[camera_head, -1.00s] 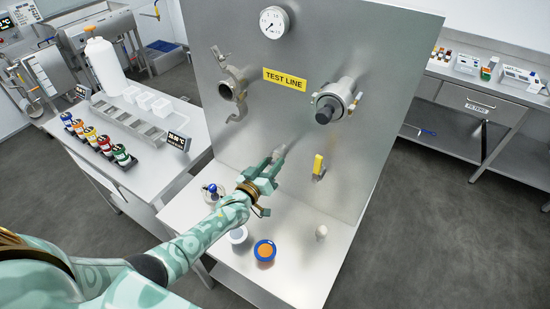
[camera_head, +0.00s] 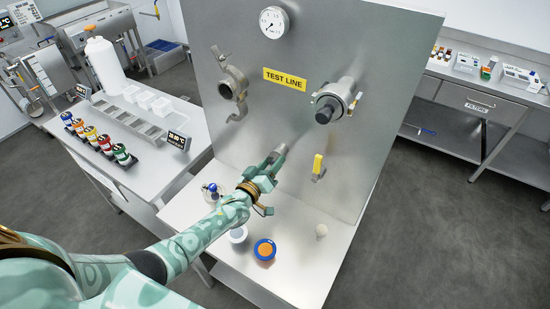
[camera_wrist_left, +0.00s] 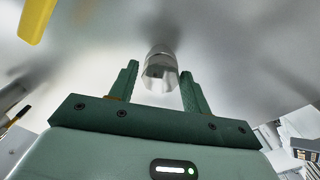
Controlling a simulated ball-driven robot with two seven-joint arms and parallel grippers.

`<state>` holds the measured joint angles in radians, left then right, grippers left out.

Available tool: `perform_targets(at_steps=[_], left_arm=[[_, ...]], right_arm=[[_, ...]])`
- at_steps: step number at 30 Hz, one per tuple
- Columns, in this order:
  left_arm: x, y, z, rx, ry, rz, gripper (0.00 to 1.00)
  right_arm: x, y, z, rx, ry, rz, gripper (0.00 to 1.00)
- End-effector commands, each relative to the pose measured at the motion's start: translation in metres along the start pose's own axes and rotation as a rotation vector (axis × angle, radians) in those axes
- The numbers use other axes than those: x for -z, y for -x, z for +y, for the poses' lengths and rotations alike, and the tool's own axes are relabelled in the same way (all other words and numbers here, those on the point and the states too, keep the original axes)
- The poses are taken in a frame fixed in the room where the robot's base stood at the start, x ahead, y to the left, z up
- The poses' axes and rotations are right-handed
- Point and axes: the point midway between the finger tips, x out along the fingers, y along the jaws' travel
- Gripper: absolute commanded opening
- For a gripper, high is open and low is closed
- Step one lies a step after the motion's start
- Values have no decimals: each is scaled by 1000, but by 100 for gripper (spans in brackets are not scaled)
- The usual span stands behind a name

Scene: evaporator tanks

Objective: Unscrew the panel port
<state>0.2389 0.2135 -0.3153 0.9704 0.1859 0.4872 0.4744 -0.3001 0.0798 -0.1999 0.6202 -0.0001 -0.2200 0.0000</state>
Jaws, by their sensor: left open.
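The panel port is a small grey metal fitting (camera_wrist_left: 160,68) standing out from the steel panel (camera_head: 215,120), seen in the left wrist view. My left gripper (camera_head: 277,157) is in front of the lower middle of the panel, below the yellow TEST LINE label. In the left wrist view my left gripper (camera_wrist_left: 159,78) is open, with one green finger on each side of the port. Gaps show between the port and both fingers. My right gripper is out of view.
A yellow-handled valve (camera_head: 318,166) sits right of the gripper. Above are a clamp fitting (camera_head: 233,88), a black-ended fitting (camera_head: 328,108) and a gauge (camera_head: 274,22). On the shelf below are a blue-rimmed orange cap (camera_head: 264,250), a pale round piece (camera_head: 238,234) and a small knob (camera_head: 321,231).

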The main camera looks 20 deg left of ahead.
Motion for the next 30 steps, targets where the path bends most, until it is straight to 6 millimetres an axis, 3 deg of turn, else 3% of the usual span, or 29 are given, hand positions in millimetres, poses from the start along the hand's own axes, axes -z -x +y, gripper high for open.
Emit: perform_targets(at_steps=[14, 27, 30], left_arm=[[-3, 1, -2, 1, -696, -2, 48], [-4, 0, -5, -1, -1468, -1, 48], [-3, 0, -5, 0, -1574, -1, 48]], right_arm=[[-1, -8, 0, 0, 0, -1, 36], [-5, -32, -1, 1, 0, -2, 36], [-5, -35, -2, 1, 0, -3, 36]])
